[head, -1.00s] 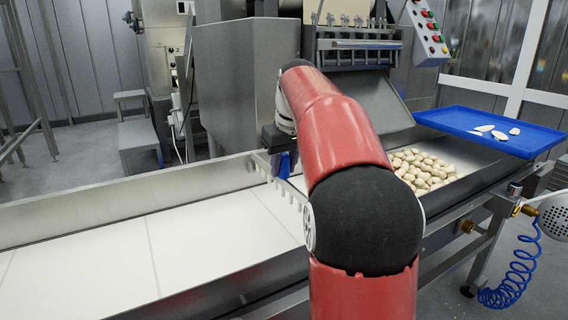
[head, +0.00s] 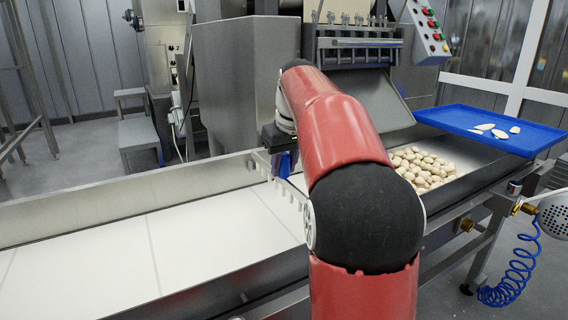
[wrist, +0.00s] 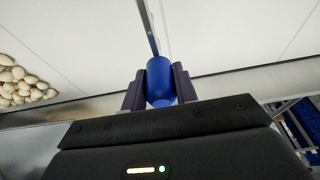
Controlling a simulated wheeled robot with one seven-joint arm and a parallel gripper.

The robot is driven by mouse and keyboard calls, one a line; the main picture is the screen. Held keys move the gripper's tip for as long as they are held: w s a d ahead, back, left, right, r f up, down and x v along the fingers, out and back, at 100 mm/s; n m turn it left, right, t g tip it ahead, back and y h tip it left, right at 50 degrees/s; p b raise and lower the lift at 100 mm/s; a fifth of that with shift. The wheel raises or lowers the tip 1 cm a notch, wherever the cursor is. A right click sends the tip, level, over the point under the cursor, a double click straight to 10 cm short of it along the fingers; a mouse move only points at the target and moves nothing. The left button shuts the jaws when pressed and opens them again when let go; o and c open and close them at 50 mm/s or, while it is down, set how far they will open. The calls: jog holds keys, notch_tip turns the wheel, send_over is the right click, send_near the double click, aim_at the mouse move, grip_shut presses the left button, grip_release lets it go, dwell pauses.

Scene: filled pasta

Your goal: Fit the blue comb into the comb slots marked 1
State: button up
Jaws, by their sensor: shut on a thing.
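The comb has a blue handle (head: 284,162) and a pale grey toothed bar (head: 289,190). The bar reaches across the white belt between the far side wall and my arm, with its near end hidden behind my arm. In the wrist view my gripper (wrist: 158,78) is shut on the blue handle (wrist: 160,80), one dark finger on each side. There the bar (wrist: 148,28) shows nearly edge-on, running up from the handle. I cannot tell whether its ends touch the side walls. I cannot make out slots marked 1; my arm hides part of the near wall.
The white belt (head: 90,265) is clear on the left, between metal side walls (head: 110,195). A pile of filled pasta (head: 424,168) lies right of my arm, below a chute. A blue tray (head: 480,125) with a few pieces stands at the right. A coiled blue hose (head: 515,270) hangs at the front right.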

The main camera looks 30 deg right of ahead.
aim_at(287, 159)
jog(key=shift+s+f+b, duration=0.1)
jog(key=shift+f+b, duration=0.7)
jog(key=shift+f, duration=1)
dwell(0.6)
jog(key=o, duration=1.4)
jog(key=shift+r, duration=0.15)
jog(key=shift+r, duration=0.1)
jog(key=p+v, duration=0.5)
jog(key=v, duration=0.1)
jog(key=shift+r+p, duration=0.35)
jog(key=shift+r, duration=0.05)
